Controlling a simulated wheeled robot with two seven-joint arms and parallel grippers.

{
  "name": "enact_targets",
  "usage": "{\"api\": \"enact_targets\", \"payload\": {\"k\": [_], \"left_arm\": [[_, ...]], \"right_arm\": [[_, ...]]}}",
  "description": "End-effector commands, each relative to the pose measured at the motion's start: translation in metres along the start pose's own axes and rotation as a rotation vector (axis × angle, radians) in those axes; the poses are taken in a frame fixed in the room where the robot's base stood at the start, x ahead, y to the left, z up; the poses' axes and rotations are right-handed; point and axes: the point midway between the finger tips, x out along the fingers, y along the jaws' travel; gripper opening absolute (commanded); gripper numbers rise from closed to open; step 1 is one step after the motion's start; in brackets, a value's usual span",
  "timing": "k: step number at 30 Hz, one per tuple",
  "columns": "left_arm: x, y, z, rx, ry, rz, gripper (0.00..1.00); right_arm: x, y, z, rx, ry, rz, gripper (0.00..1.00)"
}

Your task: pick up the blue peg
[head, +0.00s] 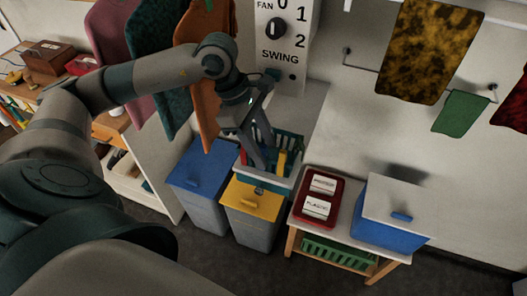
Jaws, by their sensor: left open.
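My left gripper (263,158) reaches down from the upper left, its fingers apart. It is over a green basket (293,150) that stands in a pale tray. A yellow piece (282,162) stands in the basket close to the right finger, and a small red piece shows by the left finger. I cannot make out a blue peg for sure; the gripper hides part of the basket. I cannot tell whether the fingers touch anything. My right gripper is not in view.
To the right, a low table holds a red tray (318,218) with labels and a blue box with a white lid (398,200). Towels hang at upper left; a fan panel (283,45) is behind.

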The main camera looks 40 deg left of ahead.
Motion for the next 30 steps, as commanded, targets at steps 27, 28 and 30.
{"api": "enact_targets", "payload": {"k": [27, 28, 30], "left_arm": [[0.0016, 0.0002, -0.0002, 0.000, 0.000, 0.001, 0.01], [0.0014, 0.0002, -0.0002, 0.000, 0.000, 0.001, 0.01], [0.0004, 0.0004, 0.0000, 0.000, 0.000, 0.001, 0.01]], "right_arm": [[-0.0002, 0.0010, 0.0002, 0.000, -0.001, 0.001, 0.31], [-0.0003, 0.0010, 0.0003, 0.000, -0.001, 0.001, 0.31], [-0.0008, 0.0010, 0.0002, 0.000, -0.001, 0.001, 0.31]]}}
